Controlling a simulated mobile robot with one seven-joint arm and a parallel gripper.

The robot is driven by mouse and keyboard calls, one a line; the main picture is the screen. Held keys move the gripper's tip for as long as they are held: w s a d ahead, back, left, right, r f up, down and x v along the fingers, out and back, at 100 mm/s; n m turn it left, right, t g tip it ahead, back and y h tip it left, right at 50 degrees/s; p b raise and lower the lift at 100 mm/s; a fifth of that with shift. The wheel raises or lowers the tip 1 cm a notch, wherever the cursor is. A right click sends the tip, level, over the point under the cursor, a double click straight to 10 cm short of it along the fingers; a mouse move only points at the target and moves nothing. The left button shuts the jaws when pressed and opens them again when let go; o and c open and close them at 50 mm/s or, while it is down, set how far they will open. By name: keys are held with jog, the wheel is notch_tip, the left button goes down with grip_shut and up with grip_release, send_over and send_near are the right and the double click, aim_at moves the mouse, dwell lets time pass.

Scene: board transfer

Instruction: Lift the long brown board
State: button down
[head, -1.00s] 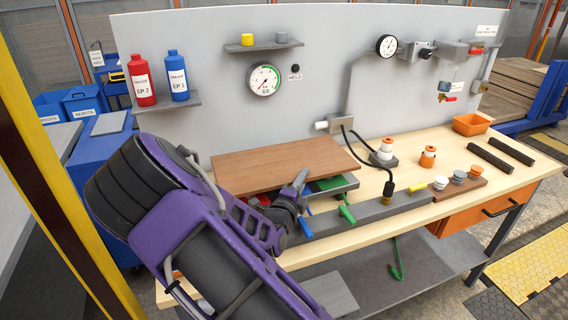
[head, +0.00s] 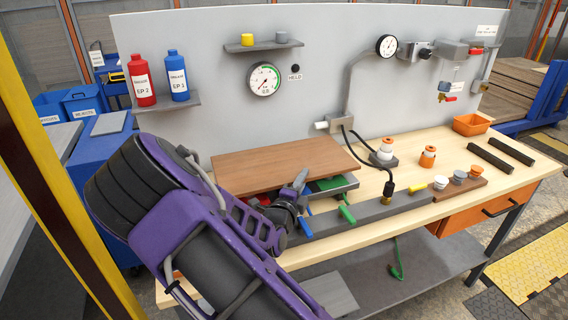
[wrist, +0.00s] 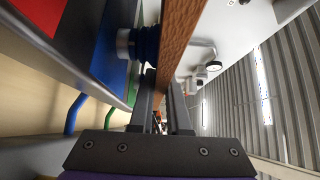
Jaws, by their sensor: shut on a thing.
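The long brown board (head: 285,163) lies flat near the back left of the workbench, above a grey tray (head: 345,183) with coloured sections. My gripper (head: 299,184) is at the board's front edge in the head view. The wrist view shows the board (wrist: 182,40) edge-on, running down between the two fingers of my gripper (wrist: 160,100), which are shut on it. A dark blue round part (wrist: 140,45) sits between the tray and the board there. The board hides most of the tray, and the exact finger contact is partly hidden.
Blue and green hooked handles (head: 346,213) stick out in front of the tray. A grey rail (head: 370,212) runs along the bench front. A black cable (head: 376,160) hangs right of the board. A gauge panel (head: 300,110) stands behind. Two dark bars (head: 490,160) lie far right.

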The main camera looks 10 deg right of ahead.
jog(key=shift+r, duration=0.1)
dwell(0.3)
notch_tip(320, 180, up, 16)
jog(key=p, duration=0.2)
dwell(0.6)
